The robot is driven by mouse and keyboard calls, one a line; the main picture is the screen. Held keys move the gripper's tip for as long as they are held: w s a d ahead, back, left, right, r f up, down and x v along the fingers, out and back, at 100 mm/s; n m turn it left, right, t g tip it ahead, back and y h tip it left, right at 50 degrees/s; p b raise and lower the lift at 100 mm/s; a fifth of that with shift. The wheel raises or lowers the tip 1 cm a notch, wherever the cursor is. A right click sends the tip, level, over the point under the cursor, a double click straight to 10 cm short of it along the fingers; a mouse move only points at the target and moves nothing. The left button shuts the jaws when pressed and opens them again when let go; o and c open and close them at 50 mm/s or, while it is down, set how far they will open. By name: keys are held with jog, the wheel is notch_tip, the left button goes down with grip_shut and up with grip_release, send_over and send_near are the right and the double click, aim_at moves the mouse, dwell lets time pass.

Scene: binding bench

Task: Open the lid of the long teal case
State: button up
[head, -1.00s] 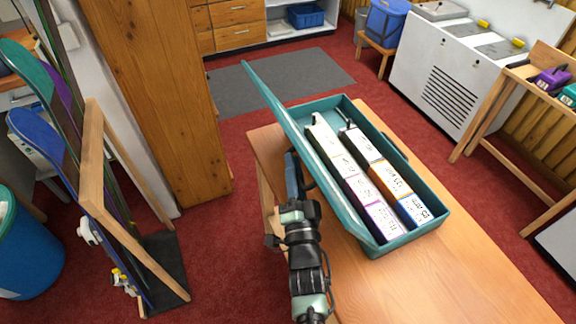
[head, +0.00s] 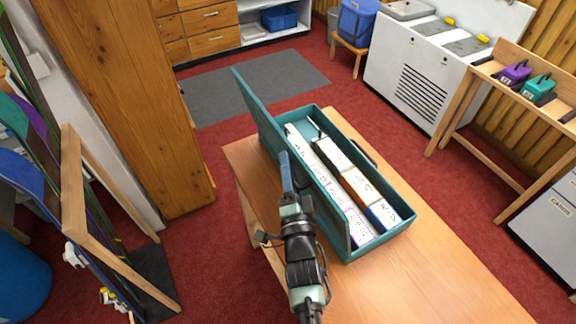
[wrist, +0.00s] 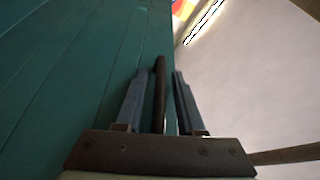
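The long teal case (head: 399,228) lies on the wooden table. Its lid (head: 257,109) stands up, roughly upright, along the left long side, and the inside is exposed. Several white, orange and blue labelled boxes (head: 361,186) lie in two rows inside. My gripper (head: 287,172) is at the lid's left, outer side, partly covering it in the head view. In the wrist view the teal lid (wrist: 60,70) fills the left. A dark thin bar (wrist: 159,90), perhaps the handle, lies between my two fingers, with small gaps on both sides. The fingers look apart.
The wooden table (head: 440,275) is bare to the right of the case. A tall wooden cabinet (head: 130,100) and a wooden rack (head: 75,190) stand at left. A white freezer-like unit (head: 420,85) and a wooden stand (head: 470,100) with purple and teal cases are at right.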

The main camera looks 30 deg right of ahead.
jog(key=shift+b+v, duration=1.15)
jog(key=shift+v, duration=5.3)
jog(key=shift+r, duration=0.1)
jog(key=shift+s+a, duration=0.1)
jog(key=shift+d+f+b+v, duration=0.1)
jog(key=shift+f+v, duration=0.1)
jog(key=shift+v, duration=2.25)
jog(key=shift+d+f+b+v, duration=0.1)
jog(key=shift+f+v, duration=0.1)
jog(key=shift+v, duration=2.25)
jog(key=shift+d+f+b+v, duration=0.1)
jog(key=shift+f+v, duration=0.1)
jog(key=shift+v, duration=2.25)
